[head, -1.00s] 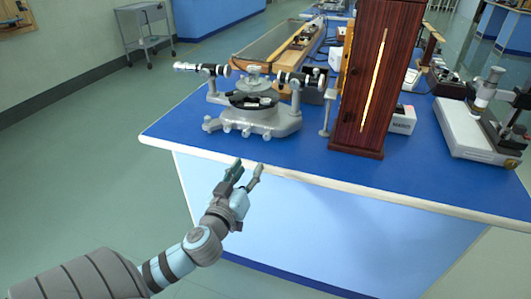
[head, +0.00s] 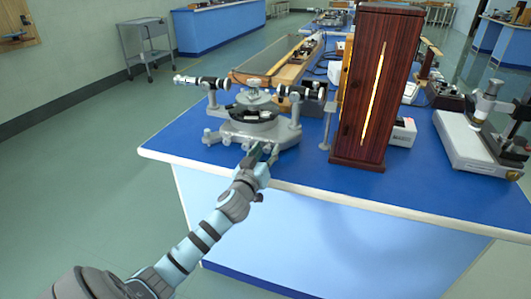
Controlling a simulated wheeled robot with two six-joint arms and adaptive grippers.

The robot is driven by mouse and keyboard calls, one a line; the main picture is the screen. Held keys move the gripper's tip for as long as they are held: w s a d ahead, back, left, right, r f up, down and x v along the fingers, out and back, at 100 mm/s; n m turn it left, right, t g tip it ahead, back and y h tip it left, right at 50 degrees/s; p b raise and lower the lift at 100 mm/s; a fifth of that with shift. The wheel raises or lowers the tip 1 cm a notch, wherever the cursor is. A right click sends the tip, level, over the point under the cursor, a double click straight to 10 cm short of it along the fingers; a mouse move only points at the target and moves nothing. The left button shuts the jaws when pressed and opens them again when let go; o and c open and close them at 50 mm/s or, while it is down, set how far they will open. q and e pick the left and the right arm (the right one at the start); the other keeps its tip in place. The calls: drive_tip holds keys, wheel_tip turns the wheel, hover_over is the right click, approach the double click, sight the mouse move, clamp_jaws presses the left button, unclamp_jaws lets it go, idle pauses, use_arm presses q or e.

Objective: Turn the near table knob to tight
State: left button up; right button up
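The grey spectrometer (head: 228,131) stands near the left front of the blue bench, with a round black table (head: 252,114) in its middle. Its collimator tube (head: 200,82) points left and its telescope tube (head: 300,91) points right. My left gripper (head: 263,150) is at the front side of the spectrometer base, pointing away from me, with its two fingers apart. I cannot pick out the near table knob; the gripper covers part of the base's front. Whether the fingers touch the base cannot be told. My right gripper is not in view.
A tall dark wooden box (head: 374,90) with a bright slit stands right of the spectrometer, beside a thin post (head: 326,125). A white instrument (head: 468,140) is farther right. The bench's white front edge (head: 330,196) runs under my arm. Bare blue top (head: 300,170) lies before the box.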

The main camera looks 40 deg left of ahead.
use_arm(q)
clamp_jaws()
